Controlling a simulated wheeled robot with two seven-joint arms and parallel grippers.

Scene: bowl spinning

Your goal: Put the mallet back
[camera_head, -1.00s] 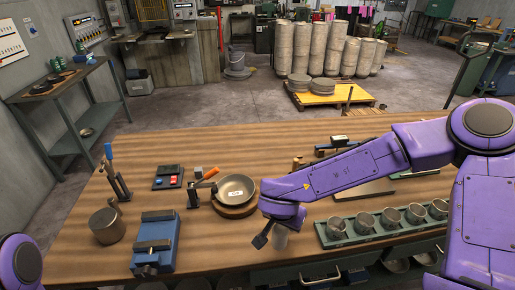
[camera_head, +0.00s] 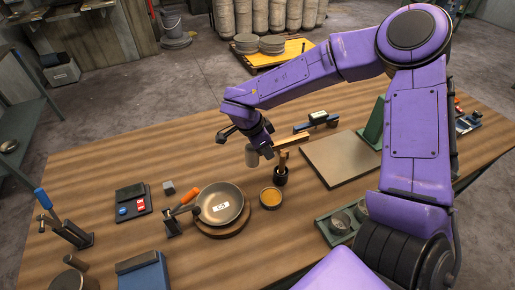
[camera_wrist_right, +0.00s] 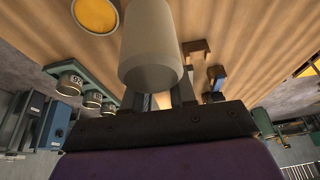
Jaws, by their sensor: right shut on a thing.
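My right gripper (camera_head: 266,148) is shut on the mallet and holds it above the far middle of the table. The mallet's pale grey cylindrical head (camera_head: 252,156) hangs at the left of the fingers. A tan wooden bar (camera_head: 293,142), apparently its handle, extends to the right. In the right wrist view the grey head (camera_wrist_right: 152,48) is large, just beyond the gripper (camera_wrist_right: 165,100); the fingers are partly hidden behind it. My left gripper is out of view.
A grey pan (camera_head: 221,204) sits on a round wooden board (camera_head: 224,231), with a small amber-filled bowl (camera_head: 270,197) beside it. A flat board (camera_head: 342,160) lies to the right. A green tray with cups (camera_head: 330,232) is nearer. The table's far left is clear.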

